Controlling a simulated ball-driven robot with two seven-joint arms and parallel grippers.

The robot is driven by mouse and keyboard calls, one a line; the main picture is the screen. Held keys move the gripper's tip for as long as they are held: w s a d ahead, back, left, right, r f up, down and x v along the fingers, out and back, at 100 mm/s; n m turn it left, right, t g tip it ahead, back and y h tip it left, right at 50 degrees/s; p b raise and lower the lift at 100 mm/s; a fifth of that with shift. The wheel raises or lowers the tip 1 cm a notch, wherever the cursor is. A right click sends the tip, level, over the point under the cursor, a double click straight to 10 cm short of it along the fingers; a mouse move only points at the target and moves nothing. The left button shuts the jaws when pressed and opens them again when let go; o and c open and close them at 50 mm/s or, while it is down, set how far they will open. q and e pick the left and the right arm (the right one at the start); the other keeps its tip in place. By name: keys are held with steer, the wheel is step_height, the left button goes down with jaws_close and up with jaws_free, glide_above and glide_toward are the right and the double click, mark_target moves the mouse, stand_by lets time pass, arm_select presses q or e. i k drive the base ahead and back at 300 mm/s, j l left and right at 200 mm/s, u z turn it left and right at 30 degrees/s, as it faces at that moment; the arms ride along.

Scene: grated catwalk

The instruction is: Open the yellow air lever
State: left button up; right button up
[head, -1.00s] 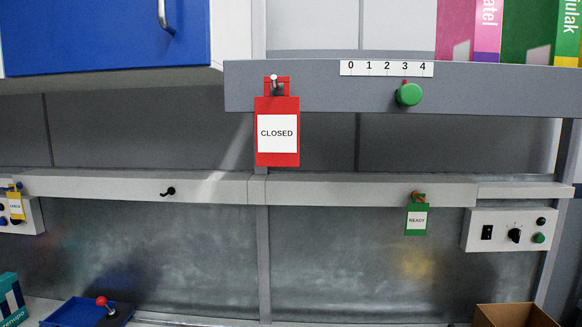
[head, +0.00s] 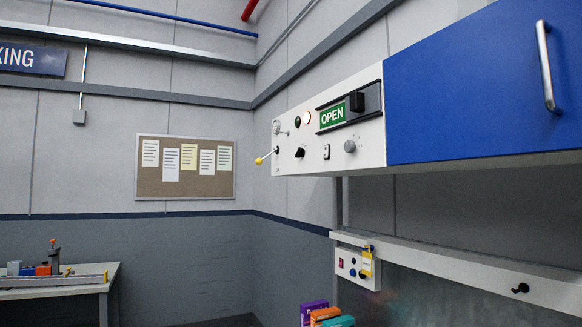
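A lever with a yellow knob (head: 259,161) sticks out to the left from the left end of a white control panel (head: 330,125) on the wall. Its thin rod slopes up to the panel and points toward the lower left. The panel also carries a small gauge, a red-rimmed lamp, black and grey knobs, a switch and a green OPEN sign (head: 332,116) beside a black slider. Neither of my grippers shows in the head view.
A blue cabinet (head: 480,85) with a metal handle joins the panel on the right. Below are a rail with a hook, a small switch box (head: 357,267) with a yellow tag, and coloured boxes. A table (head: 60,285) with tools stands at the lower left; a notice board (head: 185,167) hangs behind.

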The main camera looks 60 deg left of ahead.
mark_target(258, 161)
steer(key=u, duration=2.25)
steer(key=i+u, duration=0.1)
steer(key=i, duration=0.15)
